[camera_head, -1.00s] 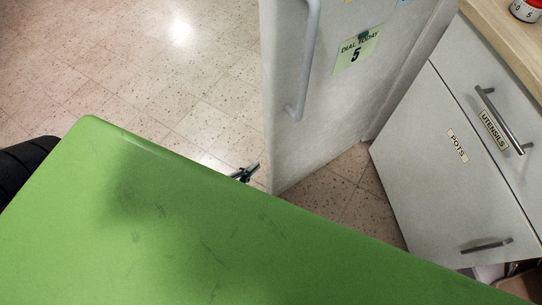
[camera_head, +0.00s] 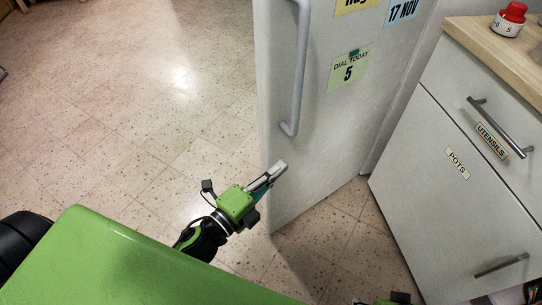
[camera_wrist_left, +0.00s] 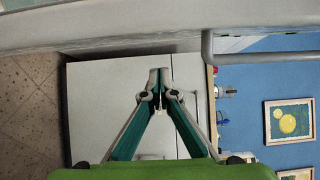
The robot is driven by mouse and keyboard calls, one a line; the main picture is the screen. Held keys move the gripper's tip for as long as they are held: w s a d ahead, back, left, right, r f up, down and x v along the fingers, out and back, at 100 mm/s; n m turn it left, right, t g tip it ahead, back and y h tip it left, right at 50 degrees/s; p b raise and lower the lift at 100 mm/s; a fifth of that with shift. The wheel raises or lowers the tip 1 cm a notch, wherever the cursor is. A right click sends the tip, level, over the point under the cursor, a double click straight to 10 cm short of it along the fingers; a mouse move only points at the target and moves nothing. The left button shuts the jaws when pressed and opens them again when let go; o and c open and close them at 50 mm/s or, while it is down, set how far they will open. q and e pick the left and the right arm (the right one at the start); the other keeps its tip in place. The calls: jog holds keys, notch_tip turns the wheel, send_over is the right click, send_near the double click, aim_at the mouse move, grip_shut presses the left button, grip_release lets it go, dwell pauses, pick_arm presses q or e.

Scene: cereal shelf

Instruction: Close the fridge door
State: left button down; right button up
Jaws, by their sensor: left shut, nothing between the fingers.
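The fridge door (camera_head: 310,150) is a pale panel with a long vertical handle (camera_head: 297,75) near its left edge and paper notes on its face. It stands out at an angle, with floor between its lower edge and the drawer cabinet. My left gripper (camera_head: 279,169) is shut and empty, its tips in front of the door's lower left part; I cannot tell if they touch. In the left wrist view the closed fingertips (camera_wrist_left: 159,72) point toward a pale slab across the top, with a handle (camera_wrist_left: 250,58) to the right. At the bottom edge a sliver of my right gripper shows, its fingers hidden.
A white cabinet (camera_head: 440,200) with drawers labelled "UTENSILS" and "POTS" stands at the right, under a wooden counter (camera_head: 470,38) holding a red and white timer (camera_head: 510,20). Tiled floor (camera_head: 120,110) is clear on the left.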

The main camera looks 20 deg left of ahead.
aim_at(271, 157)
pick_arm(q)
jog(key=shift+w+a, duration=1.45)
jog(key=shift+w, duration=0.25)
